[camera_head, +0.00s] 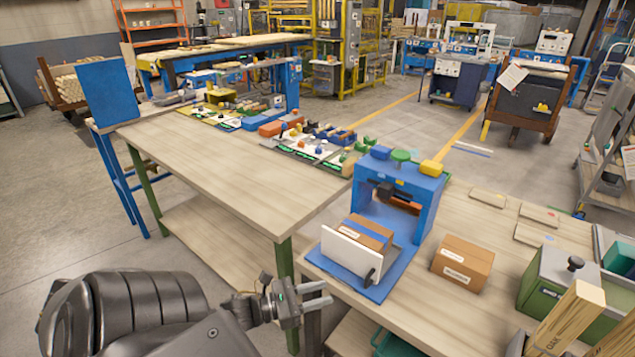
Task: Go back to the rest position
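My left gripper (317,296) is at the lower middle of the head view, at the end of my dark grey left arm (130,310). Its two pale fingers point right and stand apart, with nothing visible between them. It is in front of the corner where the two wooden tables meet, left of the blue machine (400,195). My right gripper is not in the picture.
The right table (440,320) holds the blue machine with a white plate (348,253) and a box, a cardboard box (463,262), and a green box (550,285). The left table (220,165) has a bare near half. Open floor (60,205) lies left.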

